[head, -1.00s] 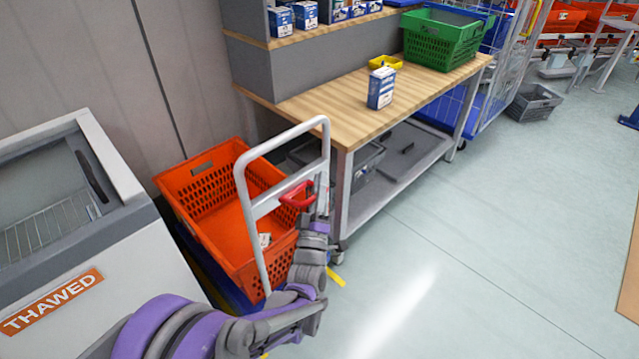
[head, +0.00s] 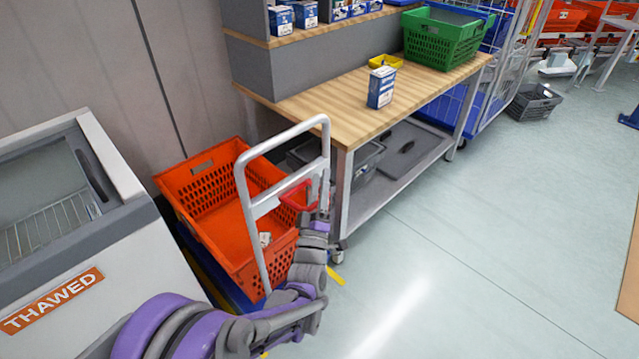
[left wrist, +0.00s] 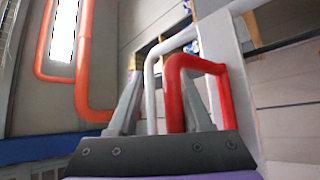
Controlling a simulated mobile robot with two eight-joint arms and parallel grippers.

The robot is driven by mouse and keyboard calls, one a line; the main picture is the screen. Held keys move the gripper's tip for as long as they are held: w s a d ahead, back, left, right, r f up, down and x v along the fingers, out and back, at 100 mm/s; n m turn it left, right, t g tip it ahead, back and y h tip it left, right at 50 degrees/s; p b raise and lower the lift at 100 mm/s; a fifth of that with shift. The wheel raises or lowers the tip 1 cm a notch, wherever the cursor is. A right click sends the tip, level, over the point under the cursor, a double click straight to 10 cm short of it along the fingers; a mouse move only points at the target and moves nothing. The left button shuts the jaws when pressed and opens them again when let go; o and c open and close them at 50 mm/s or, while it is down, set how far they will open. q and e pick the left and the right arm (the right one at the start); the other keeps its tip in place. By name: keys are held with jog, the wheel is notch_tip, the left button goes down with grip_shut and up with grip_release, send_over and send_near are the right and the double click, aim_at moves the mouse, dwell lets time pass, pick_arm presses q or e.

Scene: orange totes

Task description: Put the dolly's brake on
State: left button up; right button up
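The dolly's pale tubular push handle (head: 243,185) stands upright in front of an orange tote (head: 215,205) that rests on the blue dolly deck. A red brake lever (head: 296,191) sits at the handle's right side. My left gripper (head: 321,195) is at this lever, reaching up from below. In the left wrist view its fingers (left wrist: 163,92) are apart, with the red lever (left wrist: 178,95) between them, nearer the right finger. The pale handle tube (left wrist: 150,85) shows behind the lever. Whether a finger touches the lever I cannot tell. My right gripper is not in view.
A freezer (head: 90,240) marked THAWED stands close at the left. A wooden-topped workbench (head: 340,110) is right behind the dolly, with a green crate (head: 440,42) and a small blue-white box (head: 381,88). The floor (head: 460,230) to the right is clear.

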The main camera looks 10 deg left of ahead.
pick_arm(q)
jog(key=shift+f, duration=0.1)
jog(key=s+a+f+b, duration=0.2)
jog(key=s+a+f, duration=0.1)
jog(key=s+f, duration=0.2)
jog(key=shift+a+f+b, duration=0.3)
jog(key=shift+a+f, duration=0.1)
jog(key=shift+f, duration=0.2)
jog(key=shift+o, duration=0.7)
jog(key=shift+s+a+f, duration=0.3)
jog(key=shift+s+f, duration=0.1)
jog(key=shift+s+a+f, duration=0.3)
jog(key=shift+s+f, duration=0.25)
jog(key=shift+a+f, duration=0.2)
jog(key=shift+c, duration=0.7)
jog(key=shift+a+f, duration=0.1)
jog(key=shift+a, duration=0.05)
